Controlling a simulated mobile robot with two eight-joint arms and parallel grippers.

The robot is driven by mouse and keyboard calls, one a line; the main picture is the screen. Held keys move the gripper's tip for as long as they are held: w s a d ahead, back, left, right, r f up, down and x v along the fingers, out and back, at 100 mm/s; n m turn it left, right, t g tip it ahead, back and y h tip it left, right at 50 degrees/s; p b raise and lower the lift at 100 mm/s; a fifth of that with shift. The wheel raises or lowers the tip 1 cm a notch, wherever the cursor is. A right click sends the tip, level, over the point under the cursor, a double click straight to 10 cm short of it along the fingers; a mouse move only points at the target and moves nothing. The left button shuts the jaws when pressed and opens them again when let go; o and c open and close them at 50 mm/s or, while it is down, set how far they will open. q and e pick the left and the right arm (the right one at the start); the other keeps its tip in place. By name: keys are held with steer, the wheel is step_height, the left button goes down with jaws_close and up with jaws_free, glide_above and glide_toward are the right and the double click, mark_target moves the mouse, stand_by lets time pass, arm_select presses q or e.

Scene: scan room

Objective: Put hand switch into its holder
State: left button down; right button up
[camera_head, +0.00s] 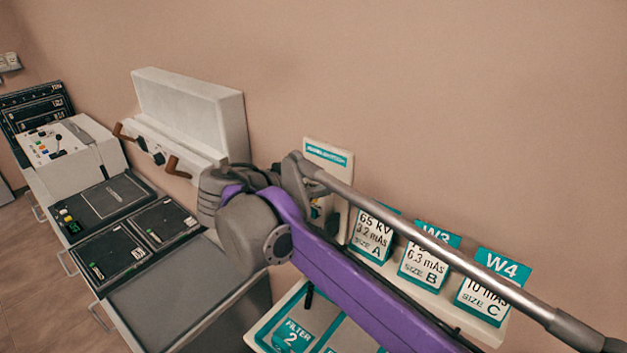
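A white wall panel with a teal label (328,154), apparently the hand switch holder, is on the wall behind my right arm. Its lower part is mostly covered by the arm. My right arm comes in from the lower right, purple and grey, and bends in front of the panel. Small dark parts show in the gap beside the panel. I cannot tell whether they are my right gripper, the holder or the hand switch. No hand switch can be made out. My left gripper is not in view.
A rack with cards (421,264) marked W3 and W4 is on the wall at right. Below it is a tray with a "Filter 2" card (291,335). At left are a control console (62,145), black panels on a counter (182,295), and a white box with brown handles (190,105).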

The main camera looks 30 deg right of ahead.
steer(key=shift+o, duration=0.8)
steer(key=shift+a, duration=0.1)
steer(key=v, duration=1.1)
steer(key=s+f+n+y, duration=0.4)
steer(key=s+f, duration=0.1)
steer(key=f, duration=0.6)
steer(key=s+f+n+y, duration=0.4)
steer(key=s+f, duration=0.2)
steer(key=f, duration=0.5)
steer(key=s+f+n+y, duration=0.4)
steer(key=s+f+n, duration=0.1)
steer(key=f, duration=0.6)
steer(key=shift+s+a, duration=0.1)
steer(key=shift+s, duration=0.25)
steer(key=shift+s+a+f+n+t+y, duration=0.2)
steer(key=shift+f+n+t+y, duration=0.1)
steer(key=shift+f, duration=0.1)
